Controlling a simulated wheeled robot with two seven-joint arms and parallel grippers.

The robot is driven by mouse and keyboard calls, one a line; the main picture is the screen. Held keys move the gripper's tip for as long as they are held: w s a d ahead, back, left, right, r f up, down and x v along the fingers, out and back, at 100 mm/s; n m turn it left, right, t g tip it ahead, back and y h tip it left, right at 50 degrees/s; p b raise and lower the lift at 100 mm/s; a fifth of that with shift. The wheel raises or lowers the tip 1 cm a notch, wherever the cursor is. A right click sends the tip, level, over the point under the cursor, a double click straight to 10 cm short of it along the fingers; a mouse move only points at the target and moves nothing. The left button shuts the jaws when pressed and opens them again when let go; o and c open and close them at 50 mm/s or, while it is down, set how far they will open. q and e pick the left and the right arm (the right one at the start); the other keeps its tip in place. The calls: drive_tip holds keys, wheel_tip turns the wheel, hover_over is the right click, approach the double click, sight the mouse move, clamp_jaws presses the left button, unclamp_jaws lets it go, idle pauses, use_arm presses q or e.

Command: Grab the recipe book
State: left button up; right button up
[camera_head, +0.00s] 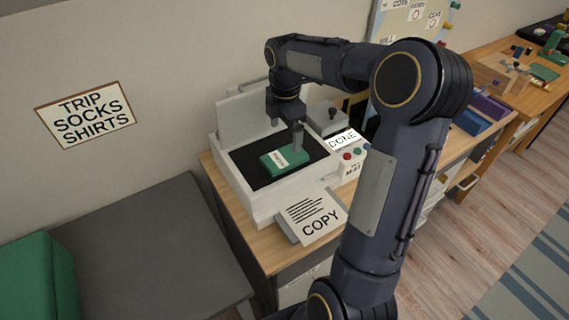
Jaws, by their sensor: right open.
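A small green book with a pale label, which looks like the recipe book (277,162), lies on the dark bed of a white copier (228,178). The copier's lid stands raised at the back. My right gripper (286,137) points down just above the book, its fingers apart. One finger comes down near the book's right end; I cannot tell if it touches. My right arm crosses the view and hides part of the desk. My left gripper is not in view.
A COPY sheet (320,216) lies at the copier's front. A DONE sign (342,140) and a small box with coloured buttons (352,160) stand to its right. A grey bench (150,245) is at left. Another desk with loose items (490,75) stands at right.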

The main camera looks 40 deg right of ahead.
sight(285, 157)
drive_tip(key=shift+w+d+f, duration=0.1)
drive_tip(key=shift+f, duration=0.3)
drive_tip(key=f, duration=0.7)
drive_tip(key=shift+a+f, duration=0.15)
drive_tip(key=shift+a, duration=0.05)
drive_tip(key=c, duration=1.2)
